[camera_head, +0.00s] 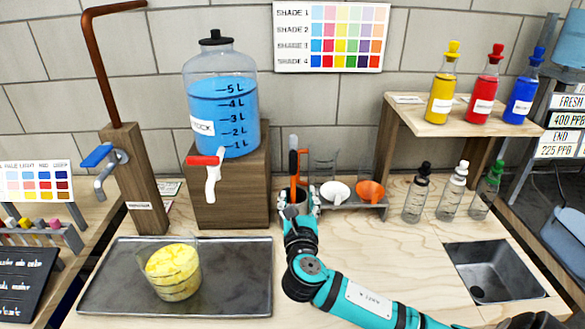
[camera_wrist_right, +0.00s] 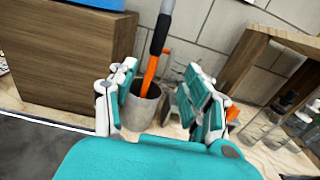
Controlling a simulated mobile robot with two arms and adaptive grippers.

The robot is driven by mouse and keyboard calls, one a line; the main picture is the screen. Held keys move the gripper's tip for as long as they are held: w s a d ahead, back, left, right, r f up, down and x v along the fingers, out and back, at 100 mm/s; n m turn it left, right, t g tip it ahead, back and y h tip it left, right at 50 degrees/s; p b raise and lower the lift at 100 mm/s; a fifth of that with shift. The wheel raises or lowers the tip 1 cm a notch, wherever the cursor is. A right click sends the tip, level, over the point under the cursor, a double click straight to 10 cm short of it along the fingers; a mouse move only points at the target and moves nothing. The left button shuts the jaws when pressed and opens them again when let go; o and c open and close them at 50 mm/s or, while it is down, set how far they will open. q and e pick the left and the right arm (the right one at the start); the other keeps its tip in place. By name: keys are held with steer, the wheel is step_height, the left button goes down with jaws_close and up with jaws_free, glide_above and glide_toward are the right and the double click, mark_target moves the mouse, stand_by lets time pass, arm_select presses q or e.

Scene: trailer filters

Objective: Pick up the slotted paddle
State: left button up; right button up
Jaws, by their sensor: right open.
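A tool with an orange shaft, black grip and grey upper end (camera_wrist_right: 159,40) stands in a grey cup (camera_wrist_right: 143,106). Its head is hidden inside the cup, so I cannot see any slots. In the head view, the upright tool (camera_head: 293,158) shows just beyond my right gripper (camera_head: 300,203). In the right wrist view, my right gripper (camera_wrist_right: 160,75) is open, with the tool and cup showing between its fingers and beyond them. I see no contact with the tool. My left gripper is not in view.
A wooden block (camera_head: 228,190) with a blue-liquid tank (camera_head: 222,110) stands left of the gripper. A rack with a white scoop (camera_head: 335,192) and an orange scoop (camera_head: 370,191) is close on the right. A metal tray (camera_head: 235,285) holds a yellow-filled beaker (camera_head: 173,272).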

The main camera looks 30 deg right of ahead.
mark_target(295, 169)
steer(key=x, duration=0.3)
steer(key=p+x, duration=0.1)
steer(key=x, duration=0.6)
steer(key=shift+w+r, duration=0.15)
steer(key=shift+r, duration=0.1)
steer(key=shift+w+d+r+p, duration=0.15)
steer(key=shift+w+d+p, duration=0.15)
steer(key=shift+w, duration=0.35)
steer(key=x, duration=0.4)
steer(key=shift+w+a, duration=0.2)
steer(key=shift+w, duration=0.15)
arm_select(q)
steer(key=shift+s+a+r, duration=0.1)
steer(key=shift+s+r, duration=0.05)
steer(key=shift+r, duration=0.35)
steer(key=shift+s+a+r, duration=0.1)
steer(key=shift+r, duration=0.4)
arm_select(e)
steer(key=shift+s, duration=0.1)
jaws_close()
